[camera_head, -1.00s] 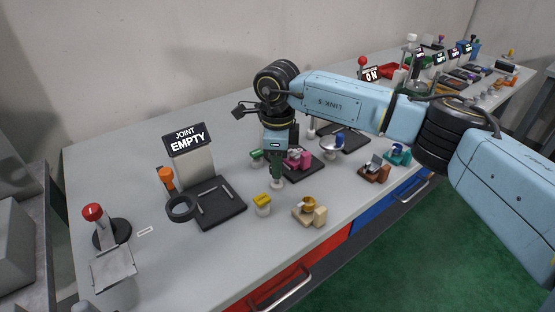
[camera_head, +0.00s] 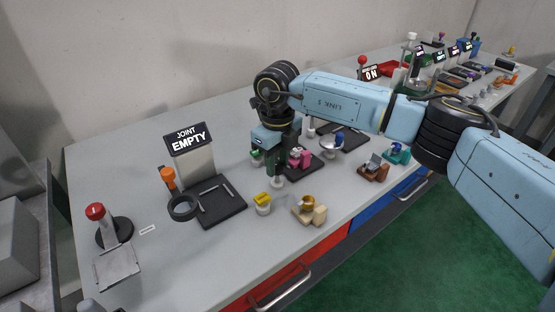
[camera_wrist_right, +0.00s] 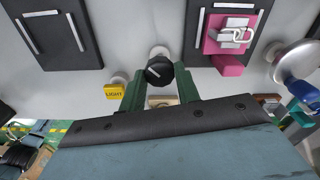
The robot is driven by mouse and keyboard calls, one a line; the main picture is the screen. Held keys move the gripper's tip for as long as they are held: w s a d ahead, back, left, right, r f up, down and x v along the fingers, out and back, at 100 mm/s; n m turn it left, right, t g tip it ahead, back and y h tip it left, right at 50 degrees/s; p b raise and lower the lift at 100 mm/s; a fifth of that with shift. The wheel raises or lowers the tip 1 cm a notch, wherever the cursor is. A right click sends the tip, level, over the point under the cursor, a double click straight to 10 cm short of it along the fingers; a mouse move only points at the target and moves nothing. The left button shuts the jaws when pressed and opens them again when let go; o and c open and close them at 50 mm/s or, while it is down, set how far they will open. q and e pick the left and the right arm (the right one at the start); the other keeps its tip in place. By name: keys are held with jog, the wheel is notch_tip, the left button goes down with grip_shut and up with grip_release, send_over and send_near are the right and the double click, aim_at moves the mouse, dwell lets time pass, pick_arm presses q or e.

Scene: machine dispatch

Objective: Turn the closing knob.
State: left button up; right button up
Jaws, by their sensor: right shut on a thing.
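The knob (camera_wrist_right: 158,70) is black with a pale pointer line and stands on a round white base. In the wrist view it sits between the two green fingers of my right gripper (camera_wrist_right: 160,82), which is shut on it. In the head view my right gripper (camera_head: 275,172) points down over the table, and the knob's white base (camera_head: 278,183) shows below the fingers. The fingers hide most of the knob there. My left gripper is not in view.
A yellow LIGHT button (camera_wrist_right: 114,91) stands beside the knob. A pink device (camera_wrist_right: 230,35) lies on a dark tray close by. A beige clamp-like piece (camera_head: 309,210) is near the front edge. A sign reading JOINT EMPTY (camera_head: 188,138) stands left, behind a black tray (camera_head: 222,208).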

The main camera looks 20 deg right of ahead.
aim_at(278, 165)
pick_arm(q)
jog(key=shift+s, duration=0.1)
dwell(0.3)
pick_arm(e)
jog(key=o, duration=1)
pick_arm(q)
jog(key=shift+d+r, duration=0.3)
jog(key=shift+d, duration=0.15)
pick_arm(e)
notch_tip(278, 165, up, 13)
jog(key=shift+r, duration=0.2)
